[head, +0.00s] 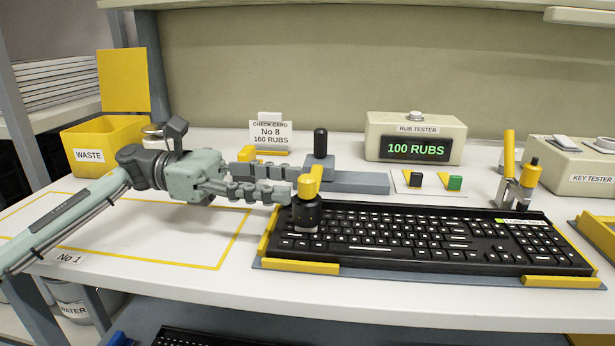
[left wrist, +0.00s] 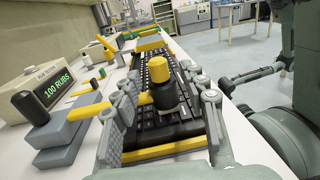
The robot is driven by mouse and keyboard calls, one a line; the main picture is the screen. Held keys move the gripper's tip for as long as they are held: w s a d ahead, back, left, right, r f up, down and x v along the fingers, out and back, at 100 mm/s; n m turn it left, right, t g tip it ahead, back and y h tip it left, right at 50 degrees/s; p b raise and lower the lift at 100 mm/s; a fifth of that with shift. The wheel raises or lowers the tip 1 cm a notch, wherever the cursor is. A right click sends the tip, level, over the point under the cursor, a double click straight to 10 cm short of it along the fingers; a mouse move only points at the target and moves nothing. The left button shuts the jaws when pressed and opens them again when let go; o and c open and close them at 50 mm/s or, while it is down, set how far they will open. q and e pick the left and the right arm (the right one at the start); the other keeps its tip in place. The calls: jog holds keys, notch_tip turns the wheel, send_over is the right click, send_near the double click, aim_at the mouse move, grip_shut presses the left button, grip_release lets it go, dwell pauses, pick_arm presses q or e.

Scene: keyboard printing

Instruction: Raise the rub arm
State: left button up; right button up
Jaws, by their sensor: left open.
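The rub arm (head: 311,177) is a yellow bar with a black round head (head: 306,214) resting low at the left end of the black keyboard (head: 420,235). Its grey base (head: 360,183) with a black knob (head: 320,143) stands behind. My left gripper (head: 287,190) comes in from the left at the rub head. In the left wrist view, its open fingers (left wrist: 168,98) stand on either side of the head and its yellow cap (left wrist: 158,69). Whether they touch it I cannot tell. The fingers hide part of the arm and base. My right gripper is not in view.
The rub tester (head: 415,138) reads 100 RUBS behind, with black and green buttons before it. A check card (head: 271,133) stands at the back. A yellow waste bin (head: 105,140) is at left, a key tester (head: 573,166) at right. The outlined table area (head: 150,235) is clear beneath my arm.

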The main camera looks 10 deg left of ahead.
aim_at(307, 197)
pick_arm(q)
jog(key=shift+s+d+p, duration=0.1)
jog(key=shift+d+p, duration=0.3)
jog(key=shift+d, duration=1.75)
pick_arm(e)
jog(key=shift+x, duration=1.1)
pick_arm(q)
jog(key=shift+c, duration=0.6)
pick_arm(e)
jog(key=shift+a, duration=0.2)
pick_arm(q)
grip_shut()
